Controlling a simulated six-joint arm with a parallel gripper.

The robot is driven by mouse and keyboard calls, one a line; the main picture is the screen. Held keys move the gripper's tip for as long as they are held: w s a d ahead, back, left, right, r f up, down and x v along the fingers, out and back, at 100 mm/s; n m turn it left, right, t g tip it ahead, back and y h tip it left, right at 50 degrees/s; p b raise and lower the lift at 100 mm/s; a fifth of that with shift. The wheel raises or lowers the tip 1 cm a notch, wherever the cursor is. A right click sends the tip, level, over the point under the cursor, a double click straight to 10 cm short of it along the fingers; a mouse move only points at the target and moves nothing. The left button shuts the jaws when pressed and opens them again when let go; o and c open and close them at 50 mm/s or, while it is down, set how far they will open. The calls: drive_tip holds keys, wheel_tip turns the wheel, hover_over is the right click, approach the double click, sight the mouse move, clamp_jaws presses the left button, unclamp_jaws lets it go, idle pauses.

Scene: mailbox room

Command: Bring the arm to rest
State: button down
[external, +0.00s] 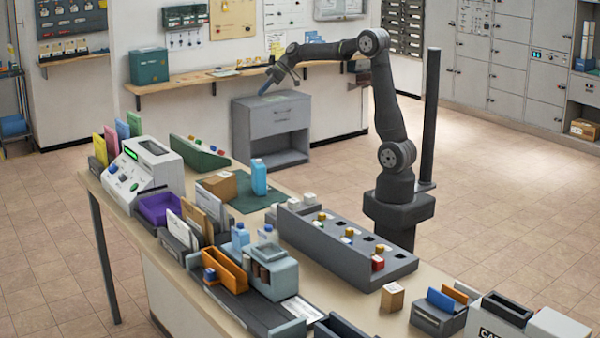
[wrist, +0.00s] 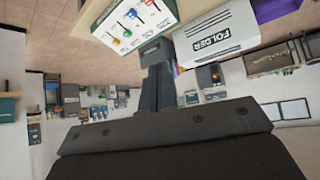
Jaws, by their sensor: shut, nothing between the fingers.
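My arm rises from its base behind the workbench and stretches out to the left in the external view. My gripper (external: 270,83) hangs at its end, pointing down and left, high above the bench and apart from everything on it. In the wrist view my gripper (wrist: 157,75) shows as two dark fingers close together, shut and with nothing seen between them. A small blue patch shows by the fingertips in the external view; I cannot tell what it belongs to.
The workbench (external: 130,205) holds a dark slotted rack (external: 345,262), a light-blue bottle (external: 259,177), a cardboard box (external: 218,185) and a white machine (external: 150,165). A grey cabinet (external: 272,125) stands behind. A dark post (external: 430,120) rises beside my base. Open floor lies to the right.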

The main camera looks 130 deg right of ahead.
drive_tip(key=shift+w+d+f+m, duration=0.15)
drive_tip(key=shift+w+f, duration=0.3)
drive_tip(key=shift+f, duration=0.3)
drive_tip(key=shift+w+d+f+m, duration=0.15)
drive_tip(key=shift+w+f, duration=0.25)
drive_tip(key=shift+f, duration=0.35)
drive_tip(key=shift+a, duration=0.15)
idle(0.4)
